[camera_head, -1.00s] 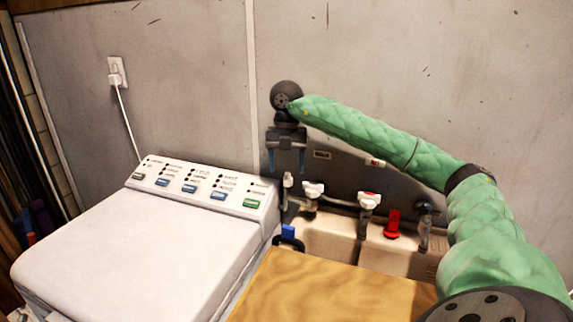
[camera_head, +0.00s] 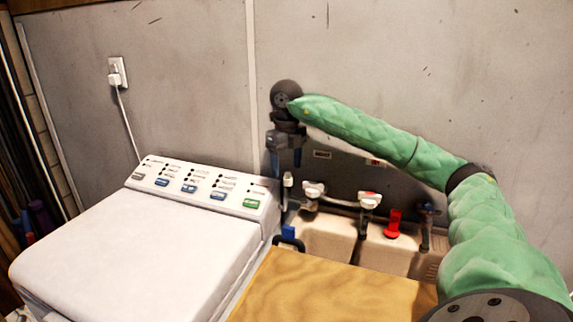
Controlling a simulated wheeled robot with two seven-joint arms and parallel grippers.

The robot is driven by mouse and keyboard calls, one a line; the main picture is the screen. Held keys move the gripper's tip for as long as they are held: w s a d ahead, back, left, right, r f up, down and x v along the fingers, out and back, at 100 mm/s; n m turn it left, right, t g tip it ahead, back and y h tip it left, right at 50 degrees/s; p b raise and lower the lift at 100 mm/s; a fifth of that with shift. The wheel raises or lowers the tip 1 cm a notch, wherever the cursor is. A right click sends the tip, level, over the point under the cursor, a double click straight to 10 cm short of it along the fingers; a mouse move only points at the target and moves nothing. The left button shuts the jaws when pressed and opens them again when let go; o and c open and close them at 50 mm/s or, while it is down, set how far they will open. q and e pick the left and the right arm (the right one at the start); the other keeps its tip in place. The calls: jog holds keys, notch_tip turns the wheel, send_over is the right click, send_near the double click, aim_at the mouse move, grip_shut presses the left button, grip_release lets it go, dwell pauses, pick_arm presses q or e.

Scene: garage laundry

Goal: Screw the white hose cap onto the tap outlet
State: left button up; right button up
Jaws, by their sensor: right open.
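My right gripper (camera_head: 286,168) points down in front of the grey wall, its blue-tipped fingers apart and nothing visible between them. Just below the fingertips is a small upright white piece (camera_head: 288,180), which looks like the white hose cap; a dark hose or pipe runs down beneath it. From here I cannot tell whether the fingers reach around it or stay above it. To its right are a tap with a white handle (camera_head: 313,190) and another white-handled tap (camera_head: 369,201). I cannot make out which outlet is the task's. My left gripper is not in view.
A white washing machine (camera_head: 120,250) fills the left. A double sink (camera_head: 330,240) lies below the taps, with a wooden board (camera_head: 320,292) in front. A red object (camera_head: 393,224) and a dark tap (camera_head: 427,225) stand at the right, near my right arm.

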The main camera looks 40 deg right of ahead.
aim_at(291, 178)
jog(key=n, duration=0.6)
jog(key=shift+b, duration=0.3)
jog(key=shift+d, duration=0.2)
jog(key=shift+s+d+r, duration=0.2)
jog(key=shift+s+d, duration=0.1)
jog(key=shift+d, duration=0.25)
jog(key=shift+f, duration=0.1)
jog(key=shift+f+b, duration=1.5)
jog(key=shift+f, duration=0.7)
grip_shut()
dwell(0.8)
